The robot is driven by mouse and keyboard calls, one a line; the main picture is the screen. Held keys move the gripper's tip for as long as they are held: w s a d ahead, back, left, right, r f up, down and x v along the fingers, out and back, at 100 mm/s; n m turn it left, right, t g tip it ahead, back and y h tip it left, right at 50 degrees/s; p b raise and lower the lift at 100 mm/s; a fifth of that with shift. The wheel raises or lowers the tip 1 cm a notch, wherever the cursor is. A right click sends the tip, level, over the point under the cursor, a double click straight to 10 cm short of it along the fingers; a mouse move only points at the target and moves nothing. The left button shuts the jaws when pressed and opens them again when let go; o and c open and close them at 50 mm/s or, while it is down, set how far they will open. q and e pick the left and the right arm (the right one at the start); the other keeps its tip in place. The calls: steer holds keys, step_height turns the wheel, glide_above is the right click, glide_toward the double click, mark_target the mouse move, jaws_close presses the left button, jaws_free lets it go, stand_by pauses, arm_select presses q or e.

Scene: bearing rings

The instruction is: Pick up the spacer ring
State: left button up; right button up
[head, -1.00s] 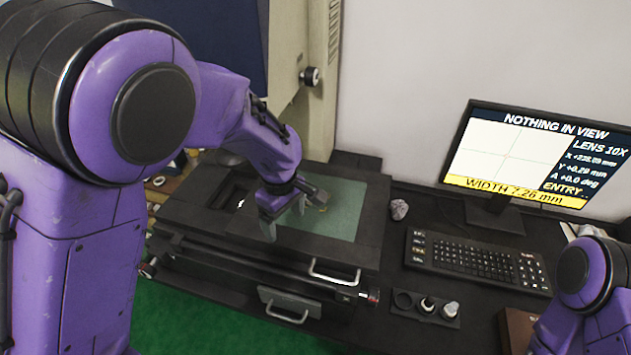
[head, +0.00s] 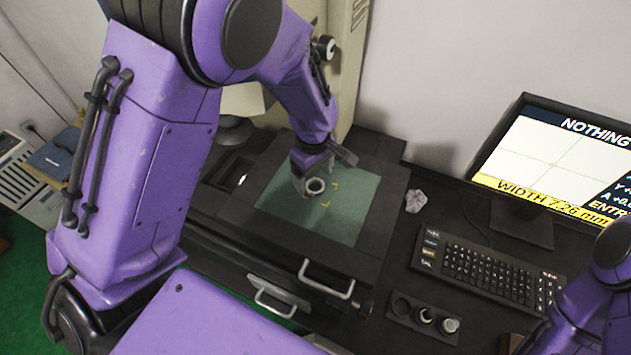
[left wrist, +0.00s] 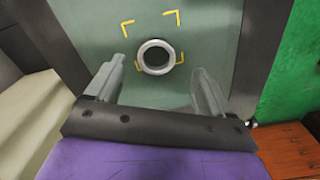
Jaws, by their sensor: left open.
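The spacer ring (head: 315,187) is a silvery metal ring. It lies flat on the green-grey glass plate (head: 345,222) of the dark stage, near yellow corner marks. It also shows in the left wrist view (left wrist: 156,57), beside the lower right mark. My left gripper (head: 308,190) is over the plate, close to the ring. In the left wrist view its two fingers (left wrist: 160,80) are apart, with the ring just ahead of the gap between them and nothing held. My right arm shows only in part at the right edge, and its gripper is out of view.
A black holder (head: 424,318) with round parts and an empty hole lies right of the stage. A keyboard (head: 485,272), a monitor (head: 560,160) and a small grey lump (head: 416,201) are on the right. Metal handles (head: 327,280) stick out at the stage's front.

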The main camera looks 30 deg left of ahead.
mark_target(315, 185)
arm_select(q)
step_height(315, 185, down, 3)
steer(key=shift+w+r, duration=0.1)
steer(key=shift+w, duration=0.05)
steer(key=shift+w+f, duration=0.3)
steer(key=shift+f, duration=0.1)
steer(key=shift+s, duration=0.1)
steer(key=shift+s+r, duration=0.15)
steer(key=c, duration=0.5)
steer(key=shift+s+d, duration=0.1)
steer(key=c, duration=0.5)
steer(key=shift+c, duration=0.9)
